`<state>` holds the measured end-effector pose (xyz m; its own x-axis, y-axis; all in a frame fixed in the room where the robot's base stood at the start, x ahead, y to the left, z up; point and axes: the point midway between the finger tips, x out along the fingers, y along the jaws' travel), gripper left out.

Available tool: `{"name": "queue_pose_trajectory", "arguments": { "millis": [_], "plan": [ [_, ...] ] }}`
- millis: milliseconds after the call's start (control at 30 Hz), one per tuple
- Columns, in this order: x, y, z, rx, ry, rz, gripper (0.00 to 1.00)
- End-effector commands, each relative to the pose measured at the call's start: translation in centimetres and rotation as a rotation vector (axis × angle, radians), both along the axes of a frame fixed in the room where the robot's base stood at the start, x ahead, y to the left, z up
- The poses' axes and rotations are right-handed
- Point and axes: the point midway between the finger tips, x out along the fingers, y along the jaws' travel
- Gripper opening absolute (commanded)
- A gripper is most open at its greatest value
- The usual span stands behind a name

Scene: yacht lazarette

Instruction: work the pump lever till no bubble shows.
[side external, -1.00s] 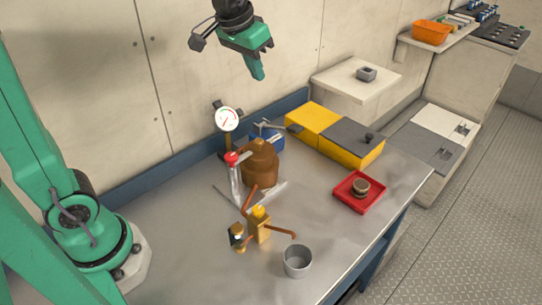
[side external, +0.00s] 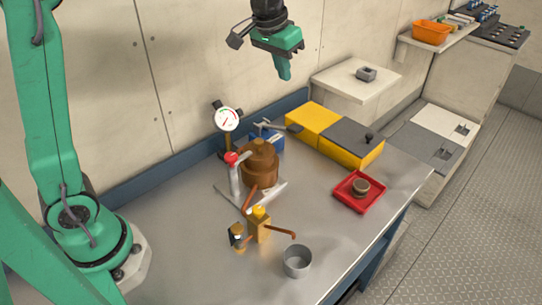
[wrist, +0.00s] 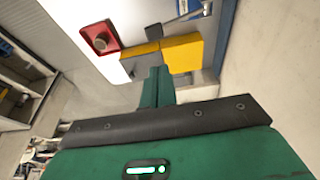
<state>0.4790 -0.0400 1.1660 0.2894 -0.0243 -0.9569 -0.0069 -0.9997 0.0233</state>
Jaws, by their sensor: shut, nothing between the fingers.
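A brown pump body (side external: 259,166) stands on a grey base plate on the metal bench. A lever with a red knob (side external: 231,158) stands beside it, upright on its left side. Copper pipes run from it to a brass block (side external: 259,224) and a small brass fitting with a dark-and-light face (side external: 237,234); whether a bubble shows there is too small to tell. My gripper (side external: 286,72) hangs high above the back of the bench, right of the pump and apart from it. Its fingers also show in the wrist view (wrist: 157,87), shut and empty. The pump is not visible in the wrist view.
A dial gauge (side external: 228,118) stands behind the pump, near a blue item (side external: 268,138) with a grey handle. A yellow-and-grey box (side external: 345,142), red tray (side external: 351,203) with a round piece, and grey cup (side external: 297,262) surround it. The front left bench is clear.

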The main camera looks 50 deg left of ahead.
Motion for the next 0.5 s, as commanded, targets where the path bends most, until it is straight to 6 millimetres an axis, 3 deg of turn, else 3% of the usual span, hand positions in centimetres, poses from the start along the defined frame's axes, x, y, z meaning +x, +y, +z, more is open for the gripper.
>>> {"name": "queue_pose_trajectory", "arguments": {
  "millis": [267,500],
  "plan": [
    [0.3,-0.1,-1.3,0.0,0.003,0.0,0.0],
    [1.1,-0.3,-4.1,-0.001,0.005,0.0,0.0]
  ]
}}
